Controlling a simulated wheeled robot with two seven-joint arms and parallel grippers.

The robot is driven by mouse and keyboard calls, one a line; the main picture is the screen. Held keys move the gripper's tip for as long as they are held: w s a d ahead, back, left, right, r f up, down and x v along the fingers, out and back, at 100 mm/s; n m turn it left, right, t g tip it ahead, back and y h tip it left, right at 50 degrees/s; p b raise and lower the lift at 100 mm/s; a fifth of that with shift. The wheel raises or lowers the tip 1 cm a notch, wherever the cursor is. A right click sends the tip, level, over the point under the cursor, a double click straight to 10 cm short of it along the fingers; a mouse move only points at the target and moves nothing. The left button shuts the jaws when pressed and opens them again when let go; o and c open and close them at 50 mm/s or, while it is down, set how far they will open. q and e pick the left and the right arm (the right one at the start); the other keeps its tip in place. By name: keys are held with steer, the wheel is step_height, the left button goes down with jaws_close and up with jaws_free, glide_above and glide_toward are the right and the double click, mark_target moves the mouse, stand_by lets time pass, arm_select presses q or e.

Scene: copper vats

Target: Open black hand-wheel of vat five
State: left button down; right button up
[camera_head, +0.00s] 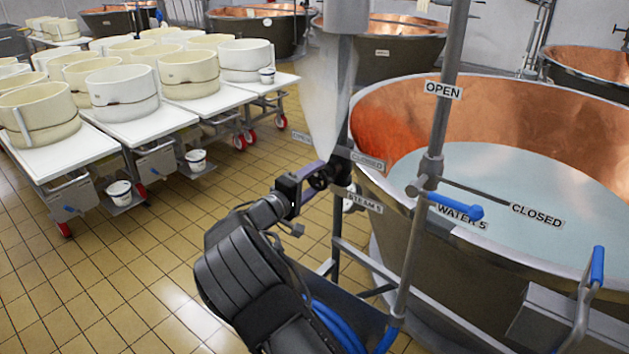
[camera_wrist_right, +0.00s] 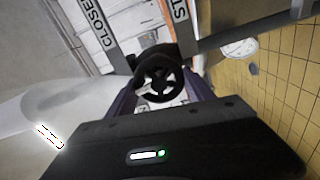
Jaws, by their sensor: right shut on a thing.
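Vat five (camera_head: 510,180) is the large copper vat at the right in the head view, holding pale liquid. The black hand-wheel (camera_head: 319,180) is on the pipe at the vat's left rim, next to the "STEAM 5" label (camera_head: 364,201) and a "CLOSED" label (camera_head: 367,160). In the right wrist view the spoked hand-wheel (camera_wrist_right: 161,79) faces the camera. My right gripper (camera_head: 314,178) reaches it from the lower left and is shut on it, with its purple fingers on either side of the wheel. Parts of the wheel's rim are hidden by the fingers. My left gripper is in no view.
The upright pipe with a blue lever (camera_head: 455,206) and "WATER 5" label stands right of my right arm. Another blue handle (camera_head: 597,266) is at the lower right. White tables (camera_head: 65,160) with moulds stand at the left. Tiled floor between is clear.

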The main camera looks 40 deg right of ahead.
steer(key=shift+f+n, duration=0.15)
steer(key=shift+n, duration=1.75)
steer(key=o, duration=1.4)
steer(key=shift+c, duration=0.2)
steer(key=v, duration=0.7)
steer(key=shift+a+b, duration=0.4)
steer(key=shift+s, duration=0.1)
